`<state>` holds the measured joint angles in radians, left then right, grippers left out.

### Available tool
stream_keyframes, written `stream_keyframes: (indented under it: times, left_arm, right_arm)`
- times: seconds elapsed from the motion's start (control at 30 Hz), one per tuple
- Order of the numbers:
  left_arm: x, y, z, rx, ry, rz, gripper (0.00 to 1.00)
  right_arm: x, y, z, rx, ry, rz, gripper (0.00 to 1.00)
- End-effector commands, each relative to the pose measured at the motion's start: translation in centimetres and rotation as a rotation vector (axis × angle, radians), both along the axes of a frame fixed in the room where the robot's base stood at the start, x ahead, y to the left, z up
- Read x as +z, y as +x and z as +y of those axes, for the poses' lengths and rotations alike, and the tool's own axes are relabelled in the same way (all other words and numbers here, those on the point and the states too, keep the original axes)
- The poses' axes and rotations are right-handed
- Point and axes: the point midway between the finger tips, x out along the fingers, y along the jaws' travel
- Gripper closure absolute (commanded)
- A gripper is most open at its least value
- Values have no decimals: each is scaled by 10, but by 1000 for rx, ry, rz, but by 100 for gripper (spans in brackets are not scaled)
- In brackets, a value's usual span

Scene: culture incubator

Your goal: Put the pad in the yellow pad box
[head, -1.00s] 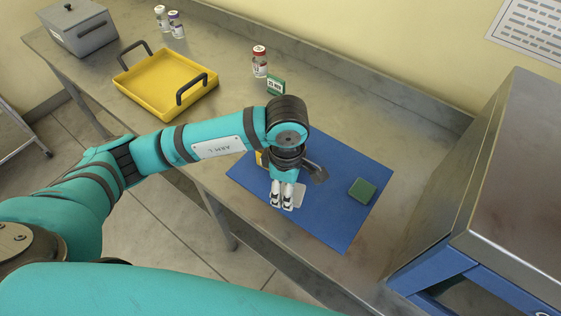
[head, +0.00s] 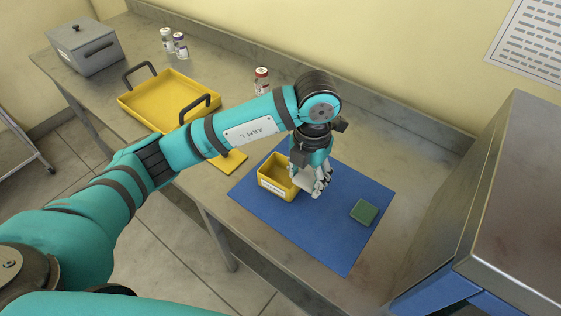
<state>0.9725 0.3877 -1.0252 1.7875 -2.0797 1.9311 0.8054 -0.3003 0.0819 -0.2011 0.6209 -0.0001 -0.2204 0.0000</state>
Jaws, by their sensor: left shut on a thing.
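The open yellow pad box (head: 273,185), with a white label on its front, sits on the blue mat (head: 330,238). My left gripper (head: 318,191) points down over the mat, just right of the box. It is shut on a small pale flat pad (head: 311,189), mostly hidden by the fingers. The pad looks outside the box, near its right wall; I cannot tell whether they touch. A green square pad (head: 364,212) lies at the mat's right side. My right gripper is not in view.
A flat yellow lid-like piece (head: 234,162) lies left of the mat. A yellow tray (head: 165,95) with dark handles, a grey lidded box (head: 85,47) and several vials (head: 262,80) stand farther back. A metal cabinet (head: 510,210) bounds the right.

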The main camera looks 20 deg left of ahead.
Motion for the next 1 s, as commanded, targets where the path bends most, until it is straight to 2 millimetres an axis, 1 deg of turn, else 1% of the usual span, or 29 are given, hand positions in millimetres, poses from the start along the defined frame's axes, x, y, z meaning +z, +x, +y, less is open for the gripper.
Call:
stream_keyframes:
  times: [0.03,0.2,0.3,0.4,0.57,0.7,0.8,1.0]
  left_arm:
    - [2,7,13,6,2,3,84]
    - [-2,31,49,4,2,3,84]
    - [-5,41,64,2,1,2,84]
    - [-7,48,74,0,0,1,84]
    - [-13,49,77,-3,0,3,84]
    - [-30,48,76,-3,-1,6,84]
    - [-42,49,76,-3,-1,3,84]
    - [-44,50,76,-4,-1,-1,84]
  right_arm:
    - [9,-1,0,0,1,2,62]
    - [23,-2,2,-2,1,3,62]
    - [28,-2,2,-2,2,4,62]
    - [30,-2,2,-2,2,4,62]
    - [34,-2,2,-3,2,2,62]
    - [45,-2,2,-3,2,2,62]
    - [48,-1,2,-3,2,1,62]
    - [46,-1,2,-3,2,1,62]
